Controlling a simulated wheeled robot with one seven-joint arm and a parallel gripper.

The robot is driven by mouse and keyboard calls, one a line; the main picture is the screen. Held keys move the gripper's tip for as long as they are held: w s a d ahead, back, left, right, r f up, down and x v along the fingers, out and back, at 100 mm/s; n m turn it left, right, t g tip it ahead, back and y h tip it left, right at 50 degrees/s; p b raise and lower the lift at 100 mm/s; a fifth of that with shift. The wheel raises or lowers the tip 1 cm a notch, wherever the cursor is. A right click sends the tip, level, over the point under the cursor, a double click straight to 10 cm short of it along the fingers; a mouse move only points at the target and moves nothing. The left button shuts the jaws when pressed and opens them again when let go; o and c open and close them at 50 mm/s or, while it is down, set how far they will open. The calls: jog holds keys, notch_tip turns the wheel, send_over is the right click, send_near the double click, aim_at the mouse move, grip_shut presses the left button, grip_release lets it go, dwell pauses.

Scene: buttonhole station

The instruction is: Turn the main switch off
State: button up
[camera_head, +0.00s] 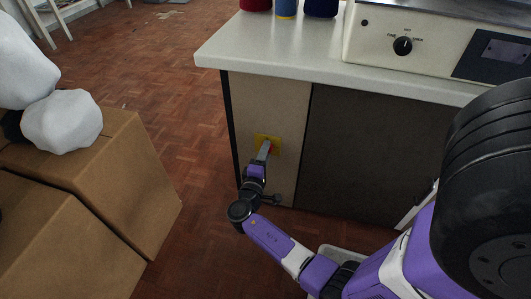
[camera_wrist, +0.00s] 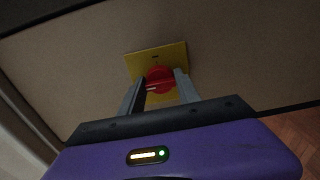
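The main switch is a red rotary knob (camera_wrist: 159,79) on a yellow plate (camera_wrist: 141,64), set in the beige front panel of the station's cabinet. In the head view the yellow plate (camera_head: 276,142) shows low on the left part of the cabinet, with the red knob mostly hidden behind my gripper. My gripper (camera_head: 266,148) points at the plate. In the wrist view its two grey fingers (camera_wrist: 160,84) stand apart, one on each side of the knob. I see no clear grip on it.
The cabinet's white worktop (camera_head: 290,50) carries several thread spools (camera_head: 286,8) and a machine with a black dial (camera_head: 403,46). Cardboard boxes (camera_head: 120,180) with white bundles (camera_head: 62,121) stand at left. Parquet floor (camera_head: 175,80) lies open between boxes and cabinet.

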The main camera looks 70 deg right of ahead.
jog(key=o, duration=0.4)
jog(key=a, duration=0.2)
jog(key=a+p, duration=0.1)
jog(key=a, duration=0.2)
jog(key=a+p, duration=0.1)
jog(key=a, duration=0.2)
jog(key=shift+s, duration=0.3)
